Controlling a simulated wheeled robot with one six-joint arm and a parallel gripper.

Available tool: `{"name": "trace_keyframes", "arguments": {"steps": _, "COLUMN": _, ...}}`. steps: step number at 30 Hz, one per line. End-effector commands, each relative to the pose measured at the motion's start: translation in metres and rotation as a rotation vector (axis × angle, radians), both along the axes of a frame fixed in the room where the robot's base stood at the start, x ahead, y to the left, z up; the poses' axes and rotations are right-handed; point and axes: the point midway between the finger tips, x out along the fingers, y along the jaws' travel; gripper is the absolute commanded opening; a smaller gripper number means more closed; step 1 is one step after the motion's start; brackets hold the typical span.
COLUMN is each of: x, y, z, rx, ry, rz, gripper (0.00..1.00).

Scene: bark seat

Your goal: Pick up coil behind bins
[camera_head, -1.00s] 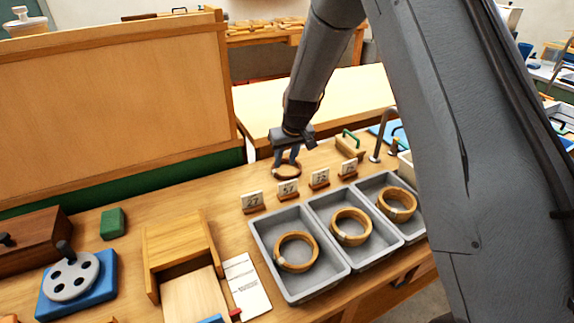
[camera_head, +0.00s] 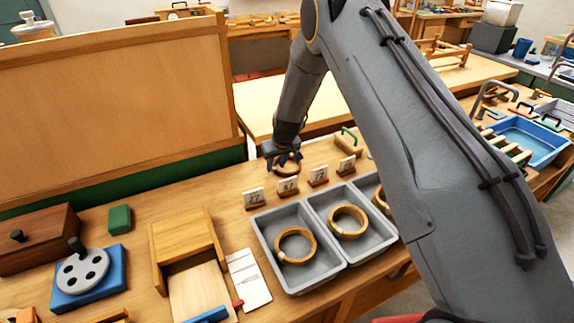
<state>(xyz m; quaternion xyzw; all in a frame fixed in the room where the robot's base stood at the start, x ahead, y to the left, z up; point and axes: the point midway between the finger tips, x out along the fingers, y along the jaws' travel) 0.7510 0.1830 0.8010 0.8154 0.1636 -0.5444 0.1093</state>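A wooden ring-shaped coil (camera_head: 288,168) is at the back of the workbench, behind the row of numbered cards and the grey bins. My gripper (camera_head: 284,164) is right at this coil, pointing down with its fingers beside or over it. The fingers and palm hide part of the ring. I cannot tell whether they grip it or whether it rests on the bench. Similar coils lie in the left bin (camera_head: 265,244), the middle bin (camera_head: 390,238) and the right bin (camera_head: 366,188), which my arm largely covers.
Number cards (camera_head: 254,198) on wooden stands line up between the coil and the bins. A wooden block with a green handle (camera_head: 346,144) stands right of the coil. A tall wooden board (camera_head: 115,100) rises at the left. A wooden tray (camera_head: 181,240) and a white sheet (camera_head: 249,279) lie left of the bins.

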Motion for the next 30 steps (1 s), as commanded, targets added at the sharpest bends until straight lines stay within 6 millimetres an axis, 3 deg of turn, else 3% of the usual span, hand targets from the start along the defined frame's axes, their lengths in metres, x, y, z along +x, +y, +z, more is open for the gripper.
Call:
{"name": "trace_keyframes", "arguments": {"steps": 12, "x": 0.0041, "y": 0.0020, "z": -0.0118, "rx": 0.000, "ry": 0.000, "rz": 0.000, "gripper": 0.31}}
{"name": "trace_keyframes", "arguments": {"steps": 14, "x": 0.0041, "y": 0.0020, "z": -0.0118, "rx": 0.000, "ry": 0.000, "rz": 0.000, "gripper": 0.25}}
{"name": "trace_keyframes", "arguments": {"steps": 18, "x": 0.0040, "y": 0.0020, "z": -0.0118, "rx": 0.000, "ry": 0.000, "rz": 0.000, "gripper": 0.01}}
{"name": "trace_keyframes", "arguments": {"steps": 30, "x": 0.0043, "y": 0.0020, "z": -0.0096, "rx": 0.000, "ry": 0.000, "rz": 0.000, "gripper": 0.00}}
